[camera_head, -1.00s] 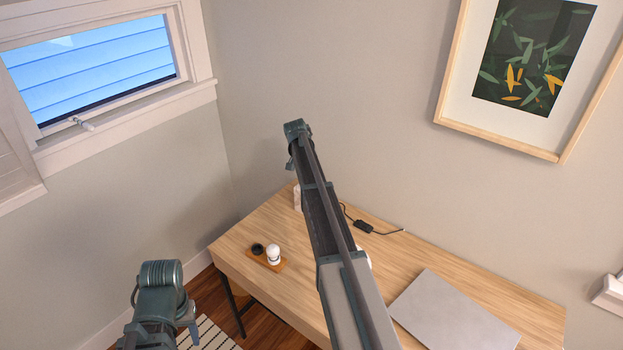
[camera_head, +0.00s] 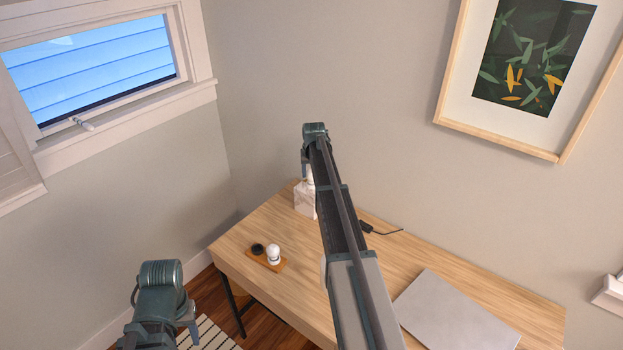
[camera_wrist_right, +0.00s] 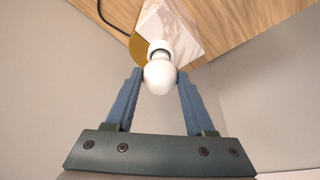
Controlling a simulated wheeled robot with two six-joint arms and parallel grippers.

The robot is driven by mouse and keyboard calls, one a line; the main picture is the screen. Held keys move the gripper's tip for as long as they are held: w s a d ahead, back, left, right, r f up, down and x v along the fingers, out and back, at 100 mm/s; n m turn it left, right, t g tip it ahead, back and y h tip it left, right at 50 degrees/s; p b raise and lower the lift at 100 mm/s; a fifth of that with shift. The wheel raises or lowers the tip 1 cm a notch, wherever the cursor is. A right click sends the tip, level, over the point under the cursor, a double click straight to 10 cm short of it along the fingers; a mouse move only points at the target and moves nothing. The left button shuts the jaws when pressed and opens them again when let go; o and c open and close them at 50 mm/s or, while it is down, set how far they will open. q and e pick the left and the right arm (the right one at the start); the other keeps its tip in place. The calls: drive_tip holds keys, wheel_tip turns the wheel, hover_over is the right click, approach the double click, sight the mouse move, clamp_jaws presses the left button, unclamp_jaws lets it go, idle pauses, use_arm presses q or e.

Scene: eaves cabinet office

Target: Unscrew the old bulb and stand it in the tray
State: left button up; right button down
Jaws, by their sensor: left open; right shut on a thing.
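The old bulb (camera_wrist_right: 160,77) is white and round. In the right wrist view it sits at a white socket (camera_wrist_right: 160,46) on the pale marble block of a lamp (camera_wrist_right: 178,22). My right gripper (camera_wrist_right: 160,73) has its two blue fingers on either side of the bulb, shut on it. In the head view the marble block (camera_head: 305,200) stands at the desk's back left, partly behind my right arm. The wooden tray (camera_head: 279,267) lies near the desk's left end, holding another white bulb (camera_head: 273,254) and a dark round thing (camera_head: 257,249). My left gripper (camera_head: 160,322) is low at the left, its fingers mostly hidden.
The wooden desk (camera_head: 240,240) stands against the wall. A closed grey laptop (camera_head: 455,315) lies on its right part. A black cable with a switch (camera_head: 368,227) runs along the back. The desk is bare around the tray. A window and a framed picture are above.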

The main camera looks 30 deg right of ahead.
drive_tip(key=shift+n, duration=0.4)
drive_tip(key=n, duration=0.2)
drive_tip(key=n+y, duration=0.1)
drive_tip(key=n, duration=0.1)
drive_tip(key=shift+d, duration=0.3)
drive_tip(key=n+y, duration=0.1)
drive_tip(key=n, duration=0.3)
drive_tip(key=shift+d+y, duration=0.1)
drive_tip(key=shift+y, duration=0.3)
drive_tip(key=n, duration=0.1)
drive_tip(key=n+y, duration=0.1)
drive_tip(key=n, duration=0.2)
drive_tip(key=shift+w+d, duration=0.2)
drive_tip(key=shift+d, duration=0.05)
drive_tip(key=n+g+y, duration=0.1)
drive_tip(key=n, duration=0.3)
drive_tip(key=shift+c, duration=0.9)
unclamp_jaws()
